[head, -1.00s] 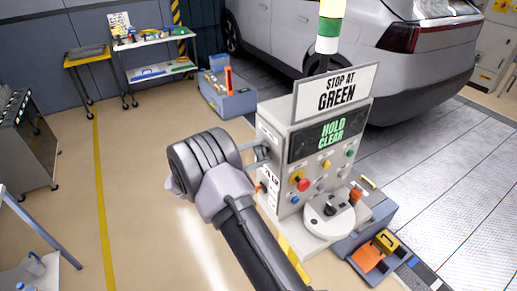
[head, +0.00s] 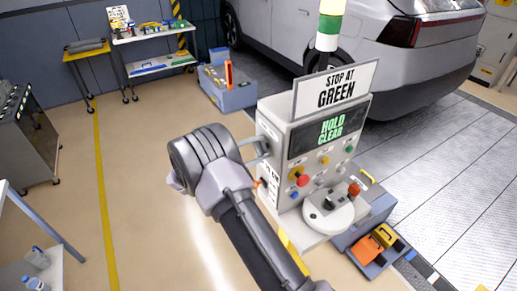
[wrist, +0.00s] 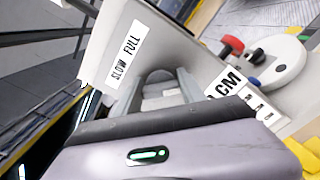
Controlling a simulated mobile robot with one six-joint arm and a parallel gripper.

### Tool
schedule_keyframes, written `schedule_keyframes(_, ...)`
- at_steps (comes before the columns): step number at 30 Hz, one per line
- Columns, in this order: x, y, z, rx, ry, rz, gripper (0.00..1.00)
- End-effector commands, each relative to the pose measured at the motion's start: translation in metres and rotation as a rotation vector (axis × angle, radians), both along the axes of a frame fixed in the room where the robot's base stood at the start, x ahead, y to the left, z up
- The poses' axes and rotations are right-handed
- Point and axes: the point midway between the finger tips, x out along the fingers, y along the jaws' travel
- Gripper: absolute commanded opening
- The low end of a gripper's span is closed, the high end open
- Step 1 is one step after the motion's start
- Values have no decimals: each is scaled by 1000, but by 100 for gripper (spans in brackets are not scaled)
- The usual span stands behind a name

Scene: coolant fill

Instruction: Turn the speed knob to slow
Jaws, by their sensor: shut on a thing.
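The control box (head: 277,131) stands right of my arm, with a screen reading HOLD CLEAR. My gripper (head: 262,146) reaches its left side face; the knob is hidden in the head view. In the wrist view, the SLOW FULL label (wrist: 124,58) is on that face beside my gripper (wrist: 158,92). The two grey fingers are shut on a grey part between them, which looks like the speed knob (wrist: 160,93). It is mostly hidden, and I cannot tell which word it points to.
The box front has several coloured buttons, with a red one (head: 302,180), and a round white base with a lever (head: 328,203) below. A blue tray (head: 357,259) lies to the right. A silver car (head: 400,85) stands behind. Open floor lies to the left.

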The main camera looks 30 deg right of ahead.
Motion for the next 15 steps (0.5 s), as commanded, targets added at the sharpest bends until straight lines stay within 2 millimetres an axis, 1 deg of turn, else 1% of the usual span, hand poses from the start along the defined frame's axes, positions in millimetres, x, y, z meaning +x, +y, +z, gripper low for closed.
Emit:
schedule_keyframes(1, 0, 0, 0, 0, 3, 0, 49)
schedule_keyframes(4, 0, 0, 0, 0, 2, 0, 69)
schedule_keyframes(13, 0, 0, 0, 0, 1, 0, 69)
schedule_keyframes(15, 0, 5, 0, 0, 0, 1, 69)
